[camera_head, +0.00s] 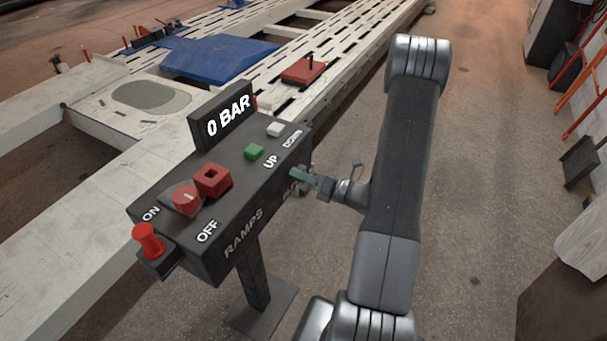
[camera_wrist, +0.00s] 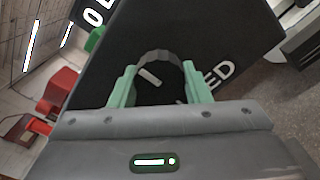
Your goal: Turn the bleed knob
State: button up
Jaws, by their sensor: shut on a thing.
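The bleed knob (camera_wrist: 165,88) is round and dark with a grey rim and a short white mark. It sits on the dark side face of the control box (camera_head: 196,243). In the wrist view its white mark slants from upper left to lower right. My gripper (camera_head: 303,177) reaches it from the right in the head view, with green fingertips. In the wrist view the fingertips stand on both sides of the knob, and the gripper is shut on it. The label beside it shows only "ED"; the rest is hidden. In the head view the knob is mostly hidden by the fingers.
The box top carries a display (camera_head: 224,117) reading "0 BAR", a green button (camera_head: 254,152), a white button (camera_head: 275,130), a red square part (camera_head: 213,181) and a red rotary switch (camera_head: 185,199). A red plunger (camera_head: 148,240) stands at the left.

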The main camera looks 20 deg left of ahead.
dwell(0.3)
jog(key=o, duration=1)
jog(key=shift+d, duration=0.1)
jog(key=s+d+b, duration=0.1)
jog(key=d+b, duration=0.1)
jog(key=d, duration=1.1)
jog(key=shift+d, duration=0.3)
jog(key=a, duration=0.4)
jog(key=a+p, duration=0.1)
jog(key=a, duration=0.4)
jog(key=w+a+p, duration=0.1)
jog(key=a, duration=0.3)
jog(key=shift+a, duration=0.4)
